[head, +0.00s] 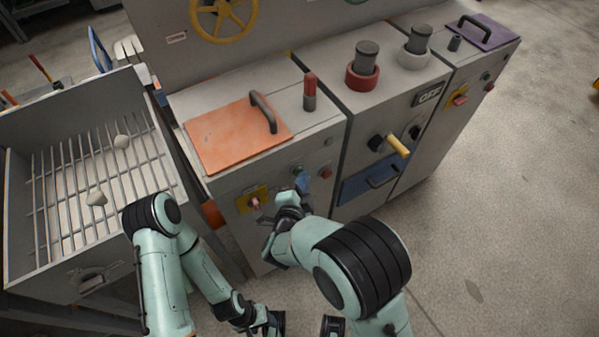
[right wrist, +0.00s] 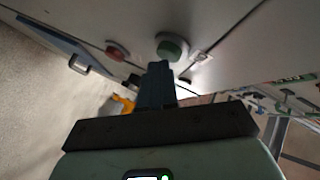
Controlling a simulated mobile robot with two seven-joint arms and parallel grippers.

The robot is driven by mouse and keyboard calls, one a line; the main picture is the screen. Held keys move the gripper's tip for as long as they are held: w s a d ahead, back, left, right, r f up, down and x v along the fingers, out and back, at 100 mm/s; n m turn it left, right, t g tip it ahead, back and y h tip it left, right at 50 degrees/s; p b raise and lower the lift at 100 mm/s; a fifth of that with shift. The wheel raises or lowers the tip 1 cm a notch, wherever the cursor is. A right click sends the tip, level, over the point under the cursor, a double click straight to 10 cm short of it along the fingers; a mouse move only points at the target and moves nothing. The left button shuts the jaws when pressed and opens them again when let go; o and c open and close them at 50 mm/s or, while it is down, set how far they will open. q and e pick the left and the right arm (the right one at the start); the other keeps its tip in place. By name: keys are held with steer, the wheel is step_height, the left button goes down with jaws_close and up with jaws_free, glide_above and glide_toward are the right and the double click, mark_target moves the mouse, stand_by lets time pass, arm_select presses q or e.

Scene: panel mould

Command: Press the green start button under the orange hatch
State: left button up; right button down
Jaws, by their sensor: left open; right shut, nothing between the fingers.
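The orange hatch (head: 235,135) lies flat on top of the left grey cabinet, with a dark handle on it. The green button (head: 297,170) is on the front panel below the hatch, and it shows large in the right wrist view (right wrist: 173,47). My right gripper (head: 303,182) is shut and empty, its blue fingertips close to the green button. In the right wrist view the fingertips (right wrist: 158,68) overlap the button's lower edge; I cannot tell if they touch it. My left gripper (head: 275,322) is low at the bottom edge, away from the panel, only partly visible.
A red button (head: 326,174) sits right of the green one. A yellow plate with a red switch (head: 253,201) is to its left. A red-topped post (head: 310,92) stands beside the hatch. A grated bin (head: 95,190) is at left. Open floor (head: 490,220) lies at right.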

stand_by(0.5)
steer(key=shift+s+d+b, duration=0.35)
steer(key=shift+s+d, duration=0.05)
steer(key=shift+s, duration=0.25)
steer(key=s+d, duration=0.1)
steer(key=s, duration=0.1)
steer(key=s+d+b, duration=0.1)
steer(key=s+d, duration=0.1)
stand_by(0.4)
stand_by(0.6)
